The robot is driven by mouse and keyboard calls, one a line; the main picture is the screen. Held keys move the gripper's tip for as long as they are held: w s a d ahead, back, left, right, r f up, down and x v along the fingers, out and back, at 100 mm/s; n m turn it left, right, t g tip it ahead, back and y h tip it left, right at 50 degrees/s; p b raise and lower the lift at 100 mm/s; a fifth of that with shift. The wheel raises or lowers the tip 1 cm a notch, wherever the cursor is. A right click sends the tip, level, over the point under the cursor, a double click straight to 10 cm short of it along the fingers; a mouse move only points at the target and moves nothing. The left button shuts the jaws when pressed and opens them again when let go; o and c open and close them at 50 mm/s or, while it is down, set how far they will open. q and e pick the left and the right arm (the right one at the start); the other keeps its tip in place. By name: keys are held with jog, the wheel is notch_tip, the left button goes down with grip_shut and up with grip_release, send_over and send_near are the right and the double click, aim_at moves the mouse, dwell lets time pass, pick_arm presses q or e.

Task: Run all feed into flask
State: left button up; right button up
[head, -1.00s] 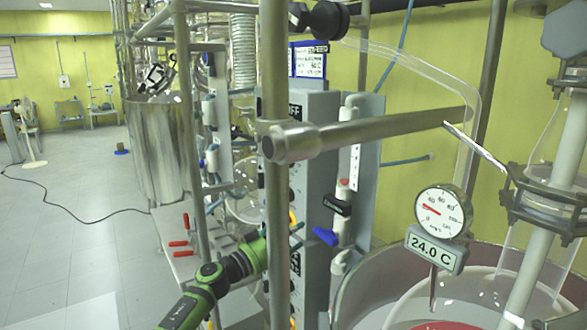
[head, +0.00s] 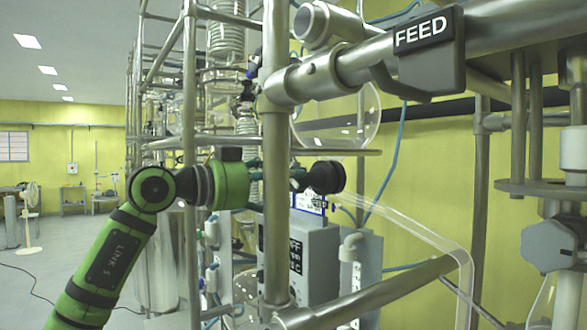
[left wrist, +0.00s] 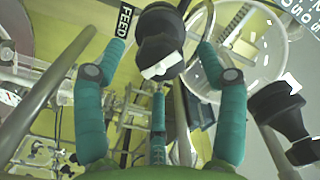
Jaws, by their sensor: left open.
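My left gripper (head: 299,179) has come in from the left, partly hidden behind a steel upright. In the head view a black knob (head: 326,177) sits just right of the gripper, with a clear tube (head: 425,235) running right and down. The round glass feed vessel (head: 345,120) hangs above it; a FEED label (head: 424,36) is at the top. The flask is not clearly seen.
A steel upright (head: 277,220) and a slanting steel bar (head: 385,292) stand close to the arm. A second black knob (left wrist: 280,112) is at the right in the left wrist view. A grey control box (head: 305,250) is below the knob. Open floor lies at the left.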

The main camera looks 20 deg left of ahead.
pick_arm(q)
jog(key=shift+p+x, duration=0.65)
jog(key=shift+x, duration=0.75)
pick_arm(e)
notch_tip(320, 180, up, 2)
pick_arm(q)
jog(key=c, duration=1.2)
jog(key=shift+o, duration=0.2)
jog(key=shift+m, duration=0.4)
pick_arm(e)
jog(key=shift+f, duration=0.15)
